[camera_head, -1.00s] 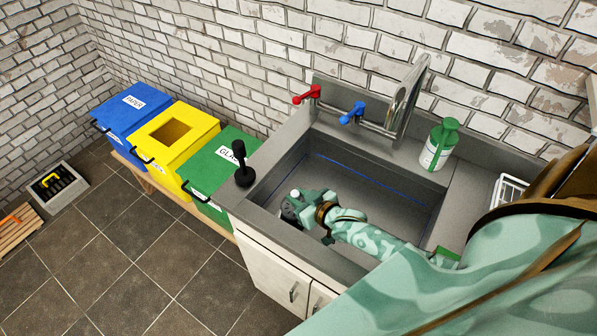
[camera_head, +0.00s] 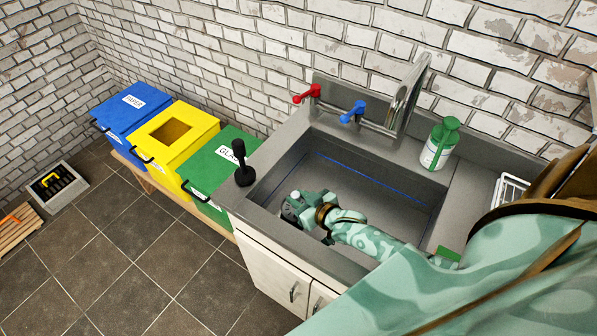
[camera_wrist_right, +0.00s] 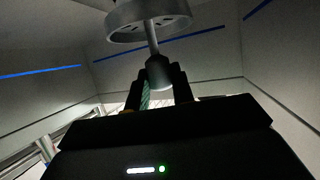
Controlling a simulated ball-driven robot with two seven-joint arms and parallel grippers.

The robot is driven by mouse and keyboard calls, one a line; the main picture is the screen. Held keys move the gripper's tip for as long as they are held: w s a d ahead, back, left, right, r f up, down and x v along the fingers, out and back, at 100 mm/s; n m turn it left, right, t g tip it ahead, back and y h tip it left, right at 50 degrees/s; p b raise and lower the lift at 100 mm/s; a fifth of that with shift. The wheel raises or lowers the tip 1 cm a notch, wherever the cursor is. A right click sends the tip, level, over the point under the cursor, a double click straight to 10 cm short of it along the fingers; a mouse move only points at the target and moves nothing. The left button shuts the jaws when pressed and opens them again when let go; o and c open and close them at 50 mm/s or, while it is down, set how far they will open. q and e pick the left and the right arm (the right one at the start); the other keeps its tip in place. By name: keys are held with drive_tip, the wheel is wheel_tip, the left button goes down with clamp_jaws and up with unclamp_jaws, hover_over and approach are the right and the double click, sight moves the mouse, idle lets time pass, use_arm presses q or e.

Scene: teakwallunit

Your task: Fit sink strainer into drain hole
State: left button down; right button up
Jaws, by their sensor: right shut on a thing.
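My right gripper (camera_head: 298,199) is inside the grey sink basin (camera_head: 385,210), near its left front part. In the right wrist view the two dark fingers of my right gripper (camera_wrist_right: 162,88) are shut on the stem of the sink strainer (camera_wrist_right: 150,20). The strainer is a grey metal disc with slots and a thin stem ending in a thicker knob. In the head view the strainer (camera_head: 291,209) shows partly as a grey round shape beside the gripper. The drain hole cannot be made out, and I cannot tell whether the strainer touches the basin floor. My left gripper does not show.
A red tap handle (camera_head: 307,94), a blue tap handle (camera_head: 353,112) and a tall metal spout (camera_head: 407,100) stand behind the basin. A black plunger-like object (camera_head: 243,165) stands at its left rim. A green-and-white bottle (camera_head: 438,147) stands at the back right.

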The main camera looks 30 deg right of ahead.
drive_tip(key=shift+f+b, duration=0.55)
drive_tip(key=shift+f, duration=0.2)
drive_tip(key=o, duration=1.1)
drive_tip(key=shift+c, duration=0.2)
drive_tip(key=p+v, duration=0.2)
drive_tip(key=v, duration=0.5)
drive_tip(key=shift+s, duration=0.2)
drive_tip(key=shift+r, duration=0.15)
